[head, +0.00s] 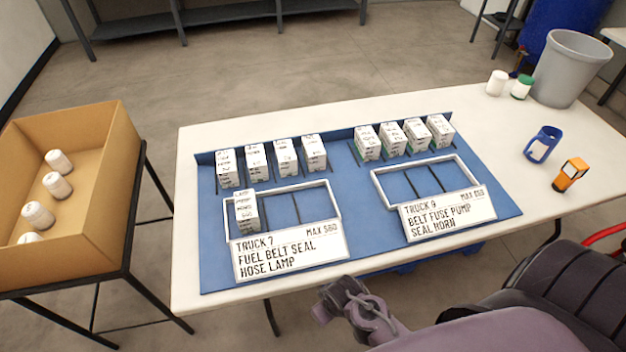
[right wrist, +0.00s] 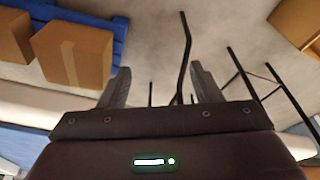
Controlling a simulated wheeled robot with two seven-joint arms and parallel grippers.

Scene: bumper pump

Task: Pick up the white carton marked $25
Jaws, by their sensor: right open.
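White cartons stand in a left back group (head: 286,156) and a right back group (head: 391,138) on a blue board (head: 352,220). One more white carton (head: 246,212) stands in the left slot of the left framed tray. The prices are too small to read, so I cannot tell which carton is marked $25. My right gripper (head: 336,300) is by the table's front edge, away from the cartons. In the right wrist view its jaws (right wrist: 162,88) are apart and empty. My left gripper is not in view.
Signs for Truck 7 (head: 289,251) and Truck 9 (head: 448,214) lie before the trays. A cardboard box (head: 100,190) with white bottles stands left. A blue mug (head: 542,145), orange device (head: 570,175), bottles and grey bin (head: 570,70) are on the right. The white table's (head: 330,112) right front is clear.

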